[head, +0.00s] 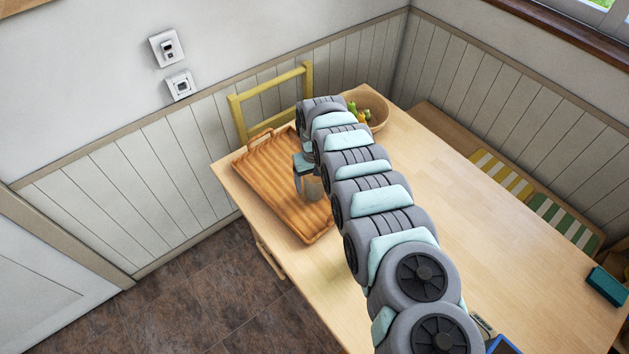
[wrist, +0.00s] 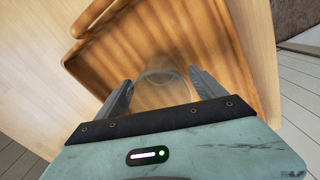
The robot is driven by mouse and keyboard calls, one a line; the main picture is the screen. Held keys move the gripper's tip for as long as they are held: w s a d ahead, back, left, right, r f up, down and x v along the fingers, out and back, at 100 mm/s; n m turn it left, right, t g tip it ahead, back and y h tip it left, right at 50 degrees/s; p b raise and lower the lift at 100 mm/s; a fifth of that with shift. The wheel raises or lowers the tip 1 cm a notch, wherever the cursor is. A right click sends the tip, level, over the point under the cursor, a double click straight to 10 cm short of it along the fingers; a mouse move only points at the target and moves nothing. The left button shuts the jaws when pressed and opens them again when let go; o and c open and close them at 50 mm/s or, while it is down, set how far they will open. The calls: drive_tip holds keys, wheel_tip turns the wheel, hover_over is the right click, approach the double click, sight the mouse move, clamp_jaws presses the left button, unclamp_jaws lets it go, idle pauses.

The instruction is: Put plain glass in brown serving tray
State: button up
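The brown serving tray (head: 266,178) is wooden and ribbed and lies at the left end of the table. In the wrist view its slatted floor (wrist: 110,55) fills the middle. The plain glass (head: 313,187) is clear and seems upright over the tray, just below my gripper (head: 305,172). In the wrist view the faint, see-through glass (wrist: 161,88) shows between the two fingers of my gripper (wrist: 160,76). The fingers are spread apart, with small gaps to the glass. Whether its base touches the tray is hard to tell.
A round wooden bowl (head: 371,108) with produce stands behind my arm. A yellow chair (head: 270,98) is at the table's far edge. A teal box (head: 606,286) lies at the far right.

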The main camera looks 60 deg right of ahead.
drive_tip(key=shift+o, duration=0.2)
wheel_tip(320, 180, up, 12)
drive_tip(key=p, duration=0.1)
idle(0.6)
drive_tip(key=shift+r, duration=0.1)
